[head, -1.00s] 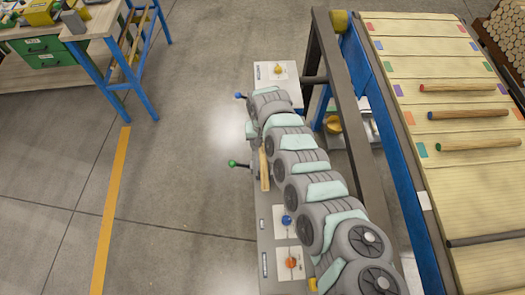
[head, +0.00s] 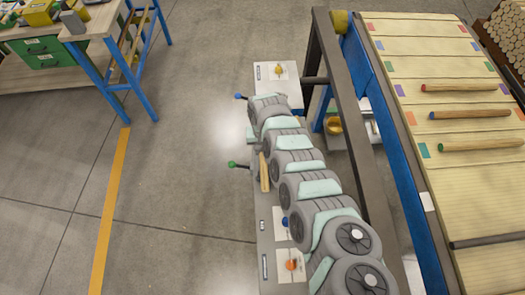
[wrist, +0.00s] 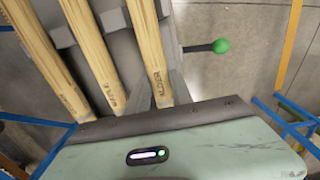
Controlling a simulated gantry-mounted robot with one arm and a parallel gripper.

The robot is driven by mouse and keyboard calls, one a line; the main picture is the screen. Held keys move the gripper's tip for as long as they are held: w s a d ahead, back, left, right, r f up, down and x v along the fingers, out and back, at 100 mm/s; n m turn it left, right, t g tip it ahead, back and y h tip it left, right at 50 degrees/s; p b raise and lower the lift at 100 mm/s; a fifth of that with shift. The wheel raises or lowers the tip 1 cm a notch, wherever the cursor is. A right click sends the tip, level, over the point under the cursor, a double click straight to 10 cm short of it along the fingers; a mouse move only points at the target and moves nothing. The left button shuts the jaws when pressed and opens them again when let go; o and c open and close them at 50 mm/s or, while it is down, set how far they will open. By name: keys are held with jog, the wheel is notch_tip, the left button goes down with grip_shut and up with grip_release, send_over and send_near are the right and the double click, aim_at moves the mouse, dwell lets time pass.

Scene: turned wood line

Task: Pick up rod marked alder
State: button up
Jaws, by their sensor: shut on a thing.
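The rod marked alder (wrist: 152,45) is the rightmost of three pale wooden rods in the wrist view, with its dark lettering facing up. My gripper (wrist: 160,92) has a finger on each side of this rod and is shut on it. In the head view, a short length of pale rod (head: 264,172) shows beside my arm, which hides the gripper and the other rods.
A green-knobbed lever (wrist: 219,46) sticks out right of the alder rod. A blue-knobbed lever (head: 239,97) is farther back. A conveyor (head: 470,190) with several colour-ended rods lies right, behind a dark rail. A blue-legged bench (head: 100,60) stands upper left; the left floor is clear.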

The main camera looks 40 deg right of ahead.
grip_shut()
